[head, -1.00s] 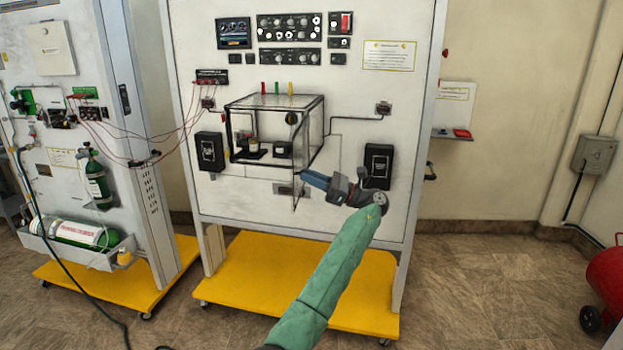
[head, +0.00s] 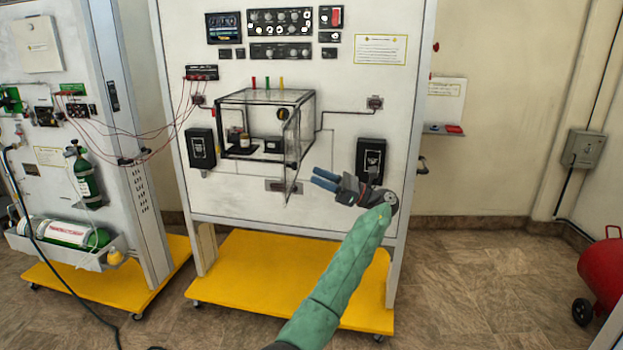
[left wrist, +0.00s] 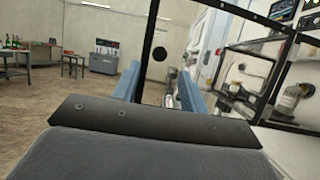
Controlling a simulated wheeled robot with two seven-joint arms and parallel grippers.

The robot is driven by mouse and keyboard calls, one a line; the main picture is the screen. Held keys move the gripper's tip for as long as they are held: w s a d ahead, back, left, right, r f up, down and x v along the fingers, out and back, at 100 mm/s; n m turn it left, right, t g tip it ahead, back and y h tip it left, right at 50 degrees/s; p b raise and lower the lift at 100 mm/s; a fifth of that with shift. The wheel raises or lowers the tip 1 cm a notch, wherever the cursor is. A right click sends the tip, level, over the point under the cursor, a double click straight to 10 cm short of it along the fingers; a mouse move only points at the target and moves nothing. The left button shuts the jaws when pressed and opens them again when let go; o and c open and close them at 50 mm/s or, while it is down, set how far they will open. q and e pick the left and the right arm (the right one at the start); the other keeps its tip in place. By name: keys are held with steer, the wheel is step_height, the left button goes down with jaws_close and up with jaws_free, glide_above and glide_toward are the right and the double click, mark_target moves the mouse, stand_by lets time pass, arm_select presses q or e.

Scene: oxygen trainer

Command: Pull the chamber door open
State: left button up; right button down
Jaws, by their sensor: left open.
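The clear chamber (head: 262,97) with black edges is mounted on the upright white panel. My left gripper (head: 318,180) is open, with blue fingers pointing left, just right of the door in the head view. In the left wrist view, the door's black frame (left wrist: 147,50) and the knob (left wrist: 159,54) appear between the open fingers (left wrist: 159,85). I cannot tell whether the fingers touch the door. My right gripper is not in view.
Black boxes flank the chamber on the panel, one at left (head: 200,148) and one at right (head: 371,158) behind my gripper. The panel stands on a yellow wheeled base (head: 260,270). A second stand with green cylinders (head: 85,180) is at left. Floor at right is mostly free.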

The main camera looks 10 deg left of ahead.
arm_select(q)
steer(key=shift+b+v, duration=0.3)
steer(key=shift+v, duration=0.85)
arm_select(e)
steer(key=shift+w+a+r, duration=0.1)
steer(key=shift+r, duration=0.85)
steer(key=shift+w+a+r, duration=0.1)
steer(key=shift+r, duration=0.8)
